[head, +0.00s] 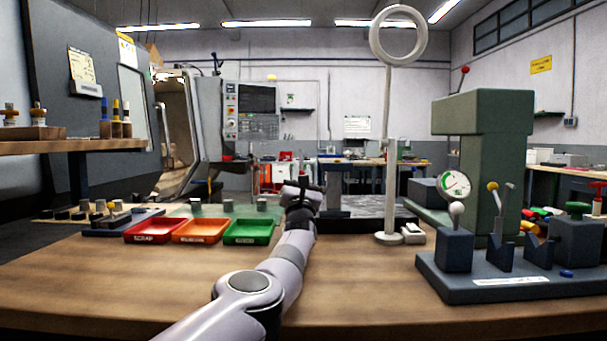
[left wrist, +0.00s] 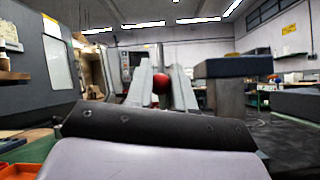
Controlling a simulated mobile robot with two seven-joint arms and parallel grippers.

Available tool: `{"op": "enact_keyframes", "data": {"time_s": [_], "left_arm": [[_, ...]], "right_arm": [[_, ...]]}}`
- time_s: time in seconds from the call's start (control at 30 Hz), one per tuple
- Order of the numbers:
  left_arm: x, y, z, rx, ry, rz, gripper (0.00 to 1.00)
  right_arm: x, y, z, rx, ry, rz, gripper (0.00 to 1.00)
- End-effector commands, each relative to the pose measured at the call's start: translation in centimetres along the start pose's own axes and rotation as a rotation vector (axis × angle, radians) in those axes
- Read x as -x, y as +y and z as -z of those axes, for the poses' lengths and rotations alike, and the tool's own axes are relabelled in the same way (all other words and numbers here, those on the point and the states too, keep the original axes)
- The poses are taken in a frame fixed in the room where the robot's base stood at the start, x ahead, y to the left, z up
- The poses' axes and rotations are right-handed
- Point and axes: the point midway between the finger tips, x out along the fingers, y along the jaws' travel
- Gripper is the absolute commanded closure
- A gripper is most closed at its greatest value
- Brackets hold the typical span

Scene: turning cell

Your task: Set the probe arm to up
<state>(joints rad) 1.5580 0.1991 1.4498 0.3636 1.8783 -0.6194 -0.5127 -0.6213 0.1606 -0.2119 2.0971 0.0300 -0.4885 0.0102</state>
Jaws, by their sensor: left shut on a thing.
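My left gripper (head: 303,182) reaches over the far part of the bench, just left of a dark stand (head: 337,203). In the left wrist view its two pale fingers (left wrist: 161,88) are closed around a red ball-shaped knob (left wrist: 160,83). The dark stand's block-like head (left wrist: 225,67) shows right of the fingers in the wrist view. I cannot clearly make out the probe arm itself; whether the knob belongs to it, and its angle, cannot be told. My right gripper is not in view.
Red (head: 155,231), orange (head: 200,231) and green (head: 248,231) trays lie left of my arm. A ring-topped white stand (head: 390,150) rises to the right. The front bench is mostly clear.

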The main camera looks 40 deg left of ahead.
Motion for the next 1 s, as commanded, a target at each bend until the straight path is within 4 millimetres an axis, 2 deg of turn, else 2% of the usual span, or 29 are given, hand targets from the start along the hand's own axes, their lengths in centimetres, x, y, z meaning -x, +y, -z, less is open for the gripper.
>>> {"op": "enact_keyframes", "data": {"time_s": [0.03,0.37,0.4,0.47,0.83,1.0], "left_arm": [[0.3,-0.5,0.2,0.004,0.003,0.009,1.0],[0.3,-0.5,0.2,0.004,0.002,0.008,1.0],[0.3,-0.5,0.2,0.004,0.002,0.008,0.71],[0.3,-0.5,0.2,0.004,0.002,0.007,0.53],[-0.2,0.0,-0.3,0.003,-0.001,0.001,0.53],[-1.7,0.7,-2.4,0.004,-0.004,-0.002,0.53]], "right_arm": [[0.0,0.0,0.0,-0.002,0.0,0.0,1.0],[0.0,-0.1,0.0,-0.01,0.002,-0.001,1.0],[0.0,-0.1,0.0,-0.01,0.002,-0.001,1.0],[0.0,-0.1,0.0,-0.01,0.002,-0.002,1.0],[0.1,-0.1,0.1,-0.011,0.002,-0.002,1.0],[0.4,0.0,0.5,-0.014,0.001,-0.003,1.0]]}}
